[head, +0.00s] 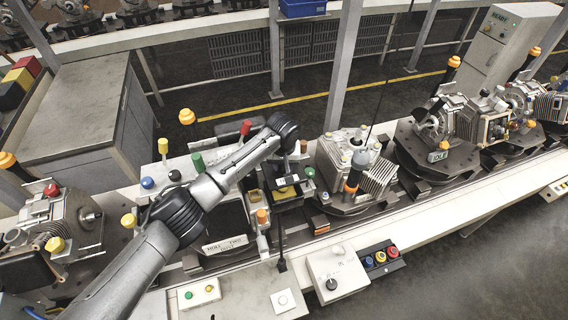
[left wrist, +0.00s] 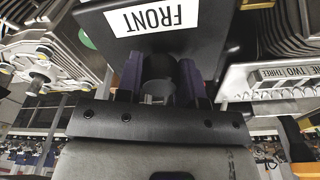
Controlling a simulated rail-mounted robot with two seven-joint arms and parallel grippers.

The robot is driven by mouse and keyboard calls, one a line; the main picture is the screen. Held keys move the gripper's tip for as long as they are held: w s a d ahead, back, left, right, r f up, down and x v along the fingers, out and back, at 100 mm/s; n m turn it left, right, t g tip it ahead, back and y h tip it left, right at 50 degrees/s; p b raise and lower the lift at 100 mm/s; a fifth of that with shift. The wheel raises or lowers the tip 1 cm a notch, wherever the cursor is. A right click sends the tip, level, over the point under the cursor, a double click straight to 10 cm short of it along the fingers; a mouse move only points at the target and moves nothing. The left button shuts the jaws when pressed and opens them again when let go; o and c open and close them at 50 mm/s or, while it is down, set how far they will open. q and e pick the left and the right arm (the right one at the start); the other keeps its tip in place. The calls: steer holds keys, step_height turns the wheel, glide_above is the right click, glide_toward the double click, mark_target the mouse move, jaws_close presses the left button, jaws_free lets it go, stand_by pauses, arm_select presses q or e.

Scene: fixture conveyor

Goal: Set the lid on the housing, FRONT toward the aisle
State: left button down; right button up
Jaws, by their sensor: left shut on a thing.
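The lid (left wrist: 195,38) is a dark plate with a white FRONT label (left wrist: 152,17), upside down in the left wrist view. In the head view my left gripper (head: 288,165) hangs over the conveyor's middle, left of a grey finned housing (head: 350,165) with yellow bolts. My right gripper is not in view.
More machine units on fixtures line the conveyor, left (head: 75,215) and right (head: 440,120). A control box (head: 332,270) and a panel of coloured buttons (head: 380,260) sit on the front edge. A grey cabinet (head: 85,105) stands behind on the left. Dark floor lies beyond the line.

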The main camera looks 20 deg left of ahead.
arm_select(q)
steer(key=shift+d, duration=0.1)
steer(key=shift+s+r+p, duration=0.1)
steer(key=shift+r+p, duration=0.05)
steer(key=shift+p, duration=0.55)
step_height(320, 180, down, 6)
steer(key=b, duration=0.2)
steer(key=shift+r+b, duration=0.15)
steer(key=shift+b, duration=0.2)
steer(key=shift+f+b, duration=0.35)
steer(key=shift+f, duration=0.5)
steer(key=shift+p, duration=0.3)
steer(key=shift+f, duration=0.1)
